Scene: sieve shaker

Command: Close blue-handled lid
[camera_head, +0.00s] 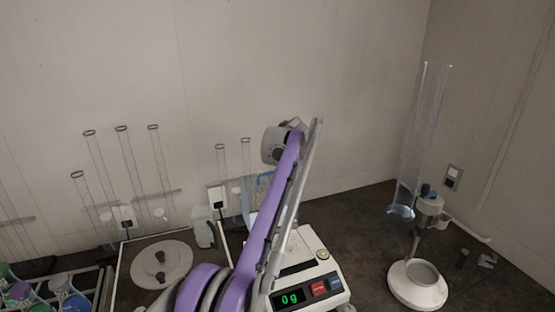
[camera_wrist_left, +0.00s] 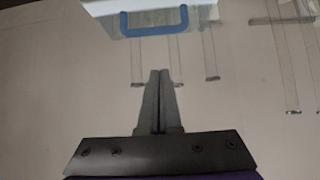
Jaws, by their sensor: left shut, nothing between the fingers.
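The blue handle (camera_head: 265,176) shows just left of my raised purple arm in the head view, on a pale, clear panel that the arm partly hides. In the left wrist view the blue handle (camera_wrist_left: 169,22) is a wide U on the pale lid panel (camera_wrist_left: 110,8) at the top edge. My left gripper (camera_wrist_left: 160,73) is shut and empty, its fingertips pointing toward the handle with a visible gap. In the head view its fingers cannot be made out behind the wrist. My right gripper is not in view.
A balance (camera_head: 325,275) reading 0 g stands beside my arm. A round grey lid or plate with dark knobs (camera_head: 161,264) lies to the left. Several clear cylinders (camera_head: 155,150) stand along the wall.

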